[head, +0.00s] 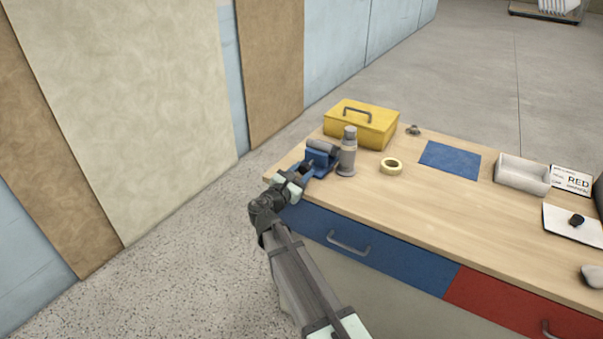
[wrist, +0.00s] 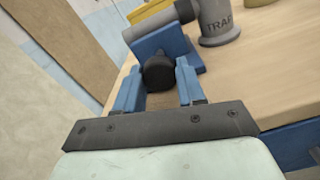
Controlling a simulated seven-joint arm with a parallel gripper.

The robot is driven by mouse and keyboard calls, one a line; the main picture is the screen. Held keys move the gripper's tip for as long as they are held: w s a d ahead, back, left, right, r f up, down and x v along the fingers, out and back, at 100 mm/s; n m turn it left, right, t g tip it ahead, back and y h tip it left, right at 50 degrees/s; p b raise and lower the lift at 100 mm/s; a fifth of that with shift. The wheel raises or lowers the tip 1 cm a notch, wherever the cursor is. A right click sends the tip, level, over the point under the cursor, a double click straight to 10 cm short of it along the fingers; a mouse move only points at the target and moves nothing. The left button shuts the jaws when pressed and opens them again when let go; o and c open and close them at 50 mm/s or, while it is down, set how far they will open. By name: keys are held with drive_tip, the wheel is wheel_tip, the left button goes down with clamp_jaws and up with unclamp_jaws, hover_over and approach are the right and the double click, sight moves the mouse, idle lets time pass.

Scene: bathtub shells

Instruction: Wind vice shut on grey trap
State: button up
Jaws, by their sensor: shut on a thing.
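The blue vice (head: 318,164) stands at the near left corner of the bench; it also shows in the wrist view (wrist: 163,42). The grey trap (head: 347,158) stands upright beside it, and its side pipe (head: 322,147) reaches across the top of the vice. In the wrist view the trap (wrist: 217,30) carries the letters "TRAP". My gripper (head: 302,176) is at the near side of the vice. In the wrist view my gripper (wrist: 159,78) has its two blue fingers shut on the vice's dark round knob (wrist: 157,72). How tightly the jaws meet the pipe is hidden.
A yellow toolbox (head: 362,124) stands behind the trap. A tape roll (head: 391,166), a small metal part (head: 414,130), a blue mat (head: 450,159), a grey tray (head: 521,174) and a "RED" sign (head: 571,180) lie further right. The bench's front middle is clear.

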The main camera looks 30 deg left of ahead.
drive_tip(key=m, duration=1.5)
drive_tip(key=shift+a+m, duration=0.15)
drive_tip(key=shift+m, duration=2.15)
drive_tip(key=shift+a+r, duration=0.1)
drive_tip(key=o, duration=1.1)
drive_tip(key=shift+c, duration=0.2)
drive_tip(key=shift+s, duration=0.1)
